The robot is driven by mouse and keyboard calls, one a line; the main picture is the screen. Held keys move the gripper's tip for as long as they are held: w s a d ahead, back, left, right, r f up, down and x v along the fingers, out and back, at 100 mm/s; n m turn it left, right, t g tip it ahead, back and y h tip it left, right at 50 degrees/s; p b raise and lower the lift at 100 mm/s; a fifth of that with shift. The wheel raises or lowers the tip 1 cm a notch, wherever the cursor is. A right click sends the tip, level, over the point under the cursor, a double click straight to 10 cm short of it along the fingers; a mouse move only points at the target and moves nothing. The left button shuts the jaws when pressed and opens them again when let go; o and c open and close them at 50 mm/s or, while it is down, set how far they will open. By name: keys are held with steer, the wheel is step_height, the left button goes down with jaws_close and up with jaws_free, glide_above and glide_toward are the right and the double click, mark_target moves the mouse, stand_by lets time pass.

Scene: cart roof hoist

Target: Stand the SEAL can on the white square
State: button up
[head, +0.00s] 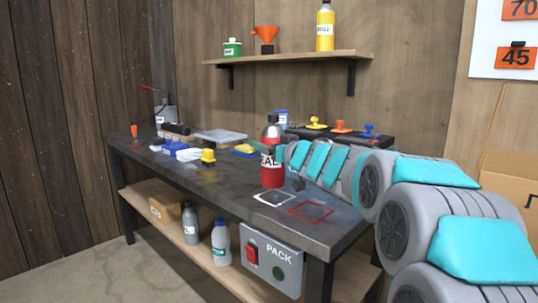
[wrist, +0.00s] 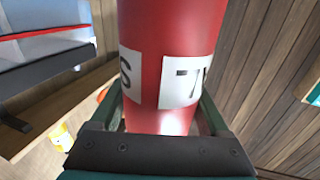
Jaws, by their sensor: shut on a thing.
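The red SEAL can (head: 271,175) is upright over the worktable, with "EAL" of its label showing in the head view. Its lower edge appears just behind the white square (head: 273,198); I cannot tell whether it touches the table. My gripper (wrist: 160,108) is shut on the can, with a finger on each side of it. In the wrist view the red can (wrist: 165,60) fills the middle, showing white labels with an "S" and a "7". In the head view my arm hides most of the gripper.
A red square outline (head: 311,212) lies right of the white one. A yellow block (head: 208,157), blue box (head: 175,147) and clear tray (head: 219,136) sit farther left. A rack of stamps (head: 341,133) is behind. The table's front left is clear.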

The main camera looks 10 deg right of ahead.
steer(key=shift+w+d, duration=0.2)
steer(key=shift+f, duration=0.2)
steer(key=shift+f+b, duration=0.95)
steer(key=shift+f, duration=0.6)
steer(key=shift+f, duration=0.1)
steer(key=o, duration=1.6)
